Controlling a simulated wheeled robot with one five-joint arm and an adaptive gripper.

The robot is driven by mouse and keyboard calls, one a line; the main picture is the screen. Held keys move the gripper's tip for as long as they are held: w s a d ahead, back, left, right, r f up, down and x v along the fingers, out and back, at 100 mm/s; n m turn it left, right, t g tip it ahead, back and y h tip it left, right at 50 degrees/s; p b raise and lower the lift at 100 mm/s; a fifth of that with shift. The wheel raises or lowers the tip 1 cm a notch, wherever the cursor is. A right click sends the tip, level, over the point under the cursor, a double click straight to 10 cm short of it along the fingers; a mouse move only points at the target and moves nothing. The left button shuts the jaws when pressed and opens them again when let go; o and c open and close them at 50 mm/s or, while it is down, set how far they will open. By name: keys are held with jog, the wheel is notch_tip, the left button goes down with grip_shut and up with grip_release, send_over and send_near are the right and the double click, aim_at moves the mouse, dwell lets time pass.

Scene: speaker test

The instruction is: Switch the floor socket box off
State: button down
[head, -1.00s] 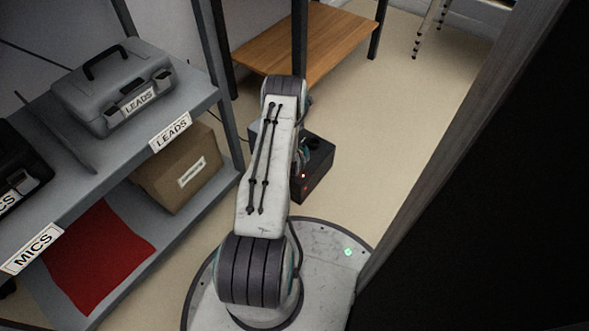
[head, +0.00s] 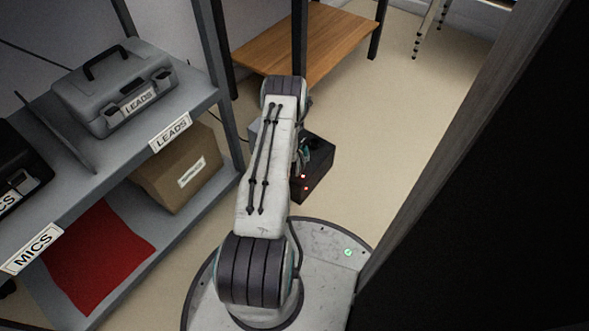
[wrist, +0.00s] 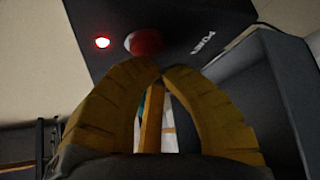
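The floor socket box (head: 318,177) is a dark box on the floor beyond my base, partly hidden by my arm in the head view. Small red lights show on its near side. In the wrist view its dark face (wrist: 185,20) carries a glowing red light (wrist: 102,42), a round dark red button (wrist: 145,42) and a white "POWER" label (wrist: 207,35). My gripper (wrist: 163,73) has yellow fingers with their tips together, nothing visible between them. The tips appear just below the button in the picture; I cannot tell whether they touch it.
A grey shelf unit (head: 195,108) at the left holds a leads case (head: 118,90), a cardboard box (head: 180,170) and a red sheet (head: 97,255). A low wooden table (head: 320,40) stands behind. A dark panel edge (head: 470,130) closes the right side. Floor right of the box is clear.

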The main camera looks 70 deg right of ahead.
jog(key=shift+f, duration=0.2)
dwell(0.5)
jog(key=shift+f, duration=0.25)
dwell(0.5)
jog(key=shift+r, duration=0.1)
jog(key=shift+r+p, duration=0.3)
jog(key=shift+r, duration=0.05)
jog(key=shift+r, duration=0.15)
jog(key=shift+r+p, duration=2.15)
jog(key=shift+r, duration=0.7)
jog(key=shift+a, duration=0.1)
